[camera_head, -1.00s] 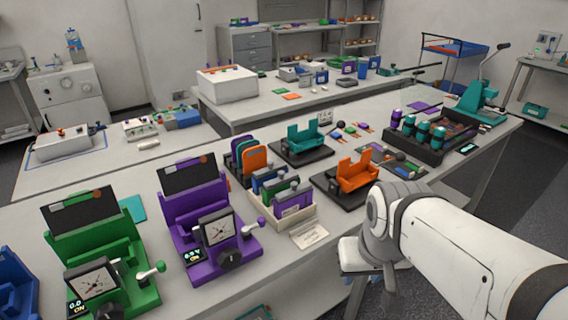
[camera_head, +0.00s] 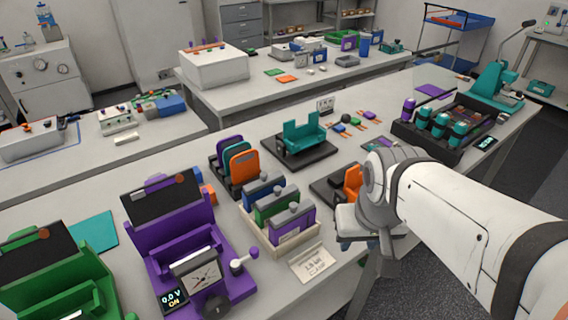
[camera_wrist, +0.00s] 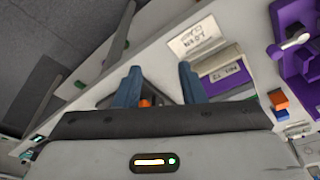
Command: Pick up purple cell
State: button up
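The purple cell (camera_head: 295,228) stands upright in a cream tray (camera_head: 270,236), at the near end of a row with a green cell (camera_head: 277,204) and a blue cell (camera_head: 262,189). In the wrist view the purple cell (camera_wrist: 222,72) shows its labelled face, right of my fingers. My gripper (camera_wrist: 158,85) is open, with two blue fingers apart and no cell between them. In the head view my arm hides most of the gripper, and it is right of the tray, apart from the cell.
A card (camera_head: 312,264) lies in front of the tray. A purple tester (camera_head: 190,250) stands to the left. A rack of coloured plates (camera_head: 243,168) is behind. An orange holder (camera_head: 352,184) is partly hidden by my arm. A teal holder (camera_head: 303,136) stands farther back.

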jog(key=shift+o, duration=0.3)
jog(key=shift+s+d, duration=0.1)
jog(key=shift+o, duration=0.8)
jog(key=shift+r, duration=0.1)
jog(key=shift+o, duration=0.5)
jog(key=w+a+r+m+g+p, duration=0.1)
jog(key=w+a+m+p, duration=0.2)
jog(key=w+a+m, duration=0.1)
jog(key=w+m, duration=0.1)
jog(key=w, duration=0.1)
jog(key=shift+w+r+p, duration=0.35)
jog(key=shift+w+p, duration=0.05)
jog(key=m+g+p, duration=0.2)
jog(key=m+p, duration=0.1)
jog(key=m, duration=0.3)
send_over(293, 217)
jog(key=shift+w+d+f, duration=0.25)
jog(key=shift+f, duration=0.2)
jog(key=shift+w+d+f, duration=0.2)
jog(key=shift+f, duration=0.2)
jog(key=shift+w+a+f, duration=0.1)
jog(key=shift+f, duration=0.1)
jog(key=f, duration=0.7)
jog(key=shift+w+a+f+p, duration=0.2)
jog(key=shift+a+f+p, duration=0.1)
jog(key=shift+p, duration=0.05)
jog(key=shift+c, duration=0.2)
grip_shut()
